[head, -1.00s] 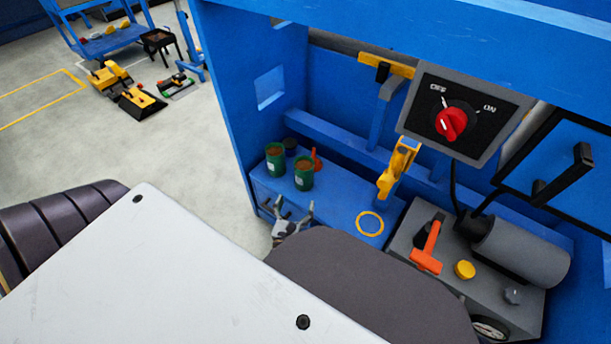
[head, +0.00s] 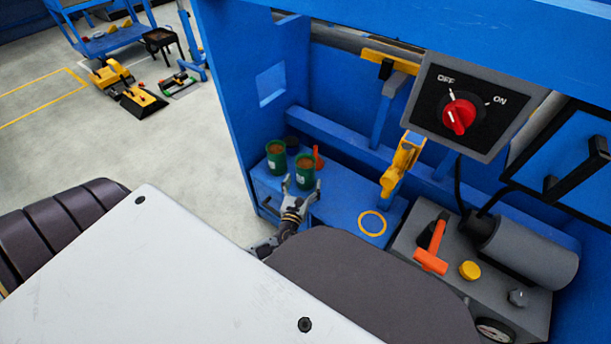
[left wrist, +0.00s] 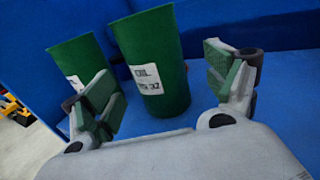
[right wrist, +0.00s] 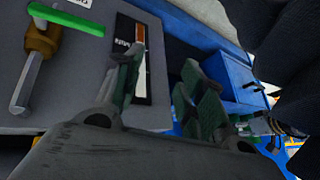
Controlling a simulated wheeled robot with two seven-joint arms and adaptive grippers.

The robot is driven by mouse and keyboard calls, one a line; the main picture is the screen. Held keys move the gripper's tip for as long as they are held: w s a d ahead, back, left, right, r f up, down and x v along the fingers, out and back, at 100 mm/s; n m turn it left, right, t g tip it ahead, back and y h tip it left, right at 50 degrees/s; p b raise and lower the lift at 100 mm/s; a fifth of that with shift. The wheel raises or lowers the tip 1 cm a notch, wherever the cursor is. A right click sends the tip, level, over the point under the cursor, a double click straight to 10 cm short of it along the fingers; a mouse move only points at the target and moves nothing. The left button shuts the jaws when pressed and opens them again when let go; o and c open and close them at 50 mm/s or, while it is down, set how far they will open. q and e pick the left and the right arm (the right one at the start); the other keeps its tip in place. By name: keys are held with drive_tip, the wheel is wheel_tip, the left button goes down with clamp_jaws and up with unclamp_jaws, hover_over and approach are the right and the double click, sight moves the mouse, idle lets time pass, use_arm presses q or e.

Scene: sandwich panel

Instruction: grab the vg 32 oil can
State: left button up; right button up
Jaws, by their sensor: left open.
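The VG 32 oil can (head: 305,172) is a green open-topped can with brown contents, standing upright on the blue ledge. In the left wrist view its white label (left wrist: 149,80) reads "OIL" and what looks like "VG 32". My left gripper (head: 302,186) is open just in front of this can. In the left wrist view the can stands beyond and between the spread fingers, with none visibly closed on it. A second green can (head: 277,158) stands to its left, its label partly hidden by a finger. My right gripper (right wrist: 160,75) is open and empty in the right wrist view, beside a grey panel.
An orange-red object (head: 318,158) stands just behind the cans. A yellow ring (head: 372,223) marks a clear part of the blue ledge (head: 340,206).

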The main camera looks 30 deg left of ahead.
sight(303, 179)
use_arm(q)
drive_tip(key=shift+w, duration=0.15)
use_arm(e)
drive_tip(key=shift+w+r, duration=0.1)
drive_tip(key=shift+w, duration=0.1)
use_arm(q)
drive_tip(key=shift+w+a, duration=0.3)
drive_tip(key=shift+w, duration=0.15)
drive_tip(key=shift+w+a+b, duration=0.15)
drive_tip(key=shift+w+b, duration=0.2)
drive_tip(key=shift+b, duration=0.1)
drive_tip(key=shift+b+x, duration=0.3)
drive_tip(key=shift+x, duration=1.35)
use_arm(e)
drive_tip(key=shift+a+f+t, duration=0.15)
drive_tip(key=shift+f+t, duration=0.05)
drive_tip(key=shift+f, duration=0.55)
drive_tip(key=shift+a+f+t, duration=0.1)
drive_tip(key=shift+f+t, duration=0.1)
drive_tip(key=shift+f, duration=0.5)
use_arm(q)
drive_tip(key=shift+a, duration=0.1)
drive_tip(key=shift+c, duration=0.4)
drive_tip(key=shift+r, duration=0.1)
drive_tip(key=c, duration=1.3)
drive_tip(key=shift+c, duration=0.2)
drive_tip(key=shift+r, duration=0.1)
